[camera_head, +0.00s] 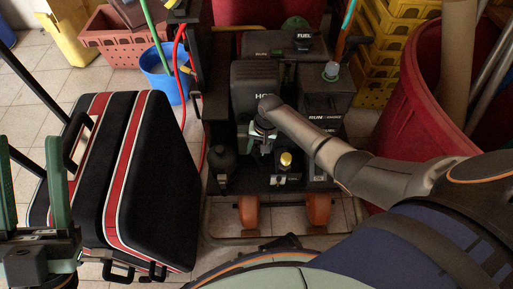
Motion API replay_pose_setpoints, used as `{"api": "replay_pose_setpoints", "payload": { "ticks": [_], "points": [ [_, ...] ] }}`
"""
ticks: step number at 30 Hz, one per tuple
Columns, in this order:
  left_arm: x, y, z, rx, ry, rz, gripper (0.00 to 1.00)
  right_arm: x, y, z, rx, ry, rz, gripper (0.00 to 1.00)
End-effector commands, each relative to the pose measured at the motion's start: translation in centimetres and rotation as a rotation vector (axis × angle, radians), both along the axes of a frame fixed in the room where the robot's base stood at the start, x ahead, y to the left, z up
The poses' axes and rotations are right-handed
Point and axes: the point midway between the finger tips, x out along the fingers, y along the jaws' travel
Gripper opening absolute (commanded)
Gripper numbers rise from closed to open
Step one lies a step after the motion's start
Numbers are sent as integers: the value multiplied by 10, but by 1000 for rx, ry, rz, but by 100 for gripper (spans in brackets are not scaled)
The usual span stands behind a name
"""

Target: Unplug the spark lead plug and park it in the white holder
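A dark machine (255,85) with several boxy black parts and lettering stands at the centre. My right gripper (262,148) is at the front of it, pointing down among its parts. It is small and partly covered by my own wrist, so its opening is unclear. I cannot make out the spark lead plug, which may be hidden at the gripper. I cannot surely identify the white holder. A small yellow-topped part (286,159) stands just right of the gripper. My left gripper (30,150) is at the lower left, its green fingers wide apart and empty.
A black suitcase with red stripes (160,170) stands left of the machine. A blue bucket (160,78), a red crate (112,48) and yellow crates (375,75) are behind. A large red bin (415,110) is at right. Orange wheels (318,208) show below the machine.

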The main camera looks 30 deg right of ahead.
Motion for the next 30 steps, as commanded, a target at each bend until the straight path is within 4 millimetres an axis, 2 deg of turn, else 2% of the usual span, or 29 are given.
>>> {"api": "replay_pose_setpoints", "payload": {
  "ticks": [1, 10, 17, 30],
  "points": [
    [0, 0, 0, 1, -1, 0, 50, 0, 0, 0, 0, 0, 0, 34],
    [0, 0, 0, 2, -3, -1, 50, 0, 0, 0, 0, 0, 0, 0],
    [0, 1, 2, 1, -5, 3, 50, 0, 0, 1, 0, 0, 0, 0],
    [0, 2, 20, 13, -17, 21, 50, -9, 4, 8, -1, 1, 0, 0]
  ]
}}
